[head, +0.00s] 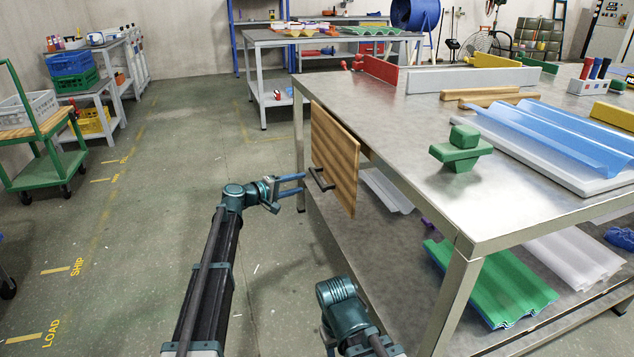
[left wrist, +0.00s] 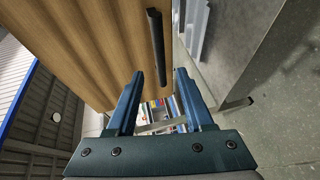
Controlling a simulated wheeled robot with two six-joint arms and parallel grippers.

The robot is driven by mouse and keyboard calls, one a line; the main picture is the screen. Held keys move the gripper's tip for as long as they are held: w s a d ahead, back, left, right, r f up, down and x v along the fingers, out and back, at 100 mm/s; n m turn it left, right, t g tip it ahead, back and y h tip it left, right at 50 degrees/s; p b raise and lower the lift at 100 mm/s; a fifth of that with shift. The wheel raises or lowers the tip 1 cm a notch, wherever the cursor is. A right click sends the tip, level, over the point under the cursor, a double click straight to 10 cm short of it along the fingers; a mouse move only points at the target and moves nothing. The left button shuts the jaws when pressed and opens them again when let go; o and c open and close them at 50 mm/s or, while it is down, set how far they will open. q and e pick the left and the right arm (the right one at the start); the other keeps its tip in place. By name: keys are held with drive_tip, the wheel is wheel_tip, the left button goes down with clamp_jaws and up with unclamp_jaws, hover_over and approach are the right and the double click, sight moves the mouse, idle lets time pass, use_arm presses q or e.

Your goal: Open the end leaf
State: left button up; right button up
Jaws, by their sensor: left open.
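The end leaf (head: 335,150) is a wooden panel hanging steeply at the near-left end of the metal table, with a black bar handle (head: 321,180) on its outer face. In the left wrist view the leaf (left wrist: 75,40) fills the upper left, and the handle (left wrist: 157,45) runs down to the gap between my fingertips. My left gripper (head: 304,183) is open, its blue fingers pointing right at the handle. It also shows open in the left wrist view (left wrist: 159,75). I cannot tell whether the fingers touch the handle. My right gripper is out of sight; only part of that arm shows.
The metal table (head: 400,130) carries a green block (head: 460,150), blue corrugated sheets (head: 560,130) and colored bars. Its lower shelf holds a green corrugated sheet (head: 490,285) and clear ones. The floor left of the leaf is free. A green cart (head: 45,140) stands far left.

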sight(317, 176)
use_arm(q)
drive_tip(key=b+x, duration=0.1)
drive_tip(key=x, duration=0.8)
clamp_jaws()
drive_tip(key=shift+s, duration=0.1)
idle(1.2)
